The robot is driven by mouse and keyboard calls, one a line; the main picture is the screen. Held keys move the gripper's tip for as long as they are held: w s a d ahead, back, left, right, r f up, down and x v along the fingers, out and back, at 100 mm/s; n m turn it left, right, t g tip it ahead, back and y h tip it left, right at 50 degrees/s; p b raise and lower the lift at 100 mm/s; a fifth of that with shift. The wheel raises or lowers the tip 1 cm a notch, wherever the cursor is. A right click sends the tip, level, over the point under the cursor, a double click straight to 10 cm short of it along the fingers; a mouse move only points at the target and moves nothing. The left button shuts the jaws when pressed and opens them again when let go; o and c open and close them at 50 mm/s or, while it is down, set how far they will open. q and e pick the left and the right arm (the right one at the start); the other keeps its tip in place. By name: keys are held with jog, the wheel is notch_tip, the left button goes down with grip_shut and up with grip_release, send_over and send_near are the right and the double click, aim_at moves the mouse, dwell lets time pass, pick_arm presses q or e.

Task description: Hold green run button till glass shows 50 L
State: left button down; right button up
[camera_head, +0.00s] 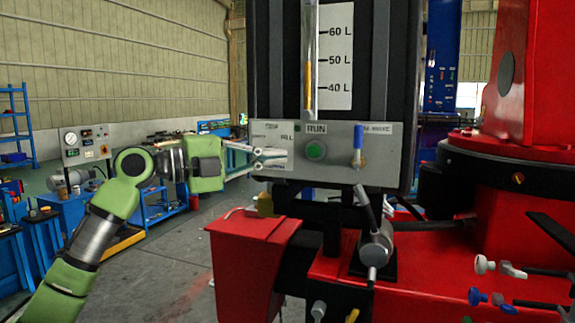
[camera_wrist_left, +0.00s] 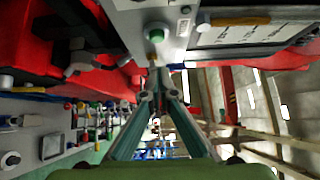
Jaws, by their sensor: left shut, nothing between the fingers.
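The green run button (camera_head: 316,151) sits on the grey control panel under the label RUN. It seems to show in the left wrist view (camera_wrist_left: 156,33), just beyond my fingertips. The sight glass (camera_head: 309,40) rises above the panel beside a scale of 40, 50 and 60 L. Its amber column tops out about level with the 50 L mark, perhaps a hair below. My left gripper (camera_head: 275,158) is shut and empty, its tips left of the button in front of the panel's label plate. They look apart from the button. My right gripper is out of view.
A blue-handled lever (camera_head: 358,146) stands on the panel right of the button. A red machine body (camera_head: 255,255) lies below, with a metal lever (camera_head: 368,212) rising in front. Open floor (camera_head: 170,280) lies to the left, with blue benches behind.

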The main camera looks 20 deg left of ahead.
pick_arm(q)
jog(key=b+v, duration=0.1)
jog(key=v, duration=0.3)
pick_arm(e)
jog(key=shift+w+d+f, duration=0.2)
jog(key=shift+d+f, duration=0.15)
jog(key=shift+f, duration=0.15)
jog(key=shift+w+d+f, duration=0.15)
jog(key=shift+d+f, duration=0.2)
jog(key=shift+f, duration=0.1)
pick_arm(q)
jog(key=shift+a, duration=0.1)
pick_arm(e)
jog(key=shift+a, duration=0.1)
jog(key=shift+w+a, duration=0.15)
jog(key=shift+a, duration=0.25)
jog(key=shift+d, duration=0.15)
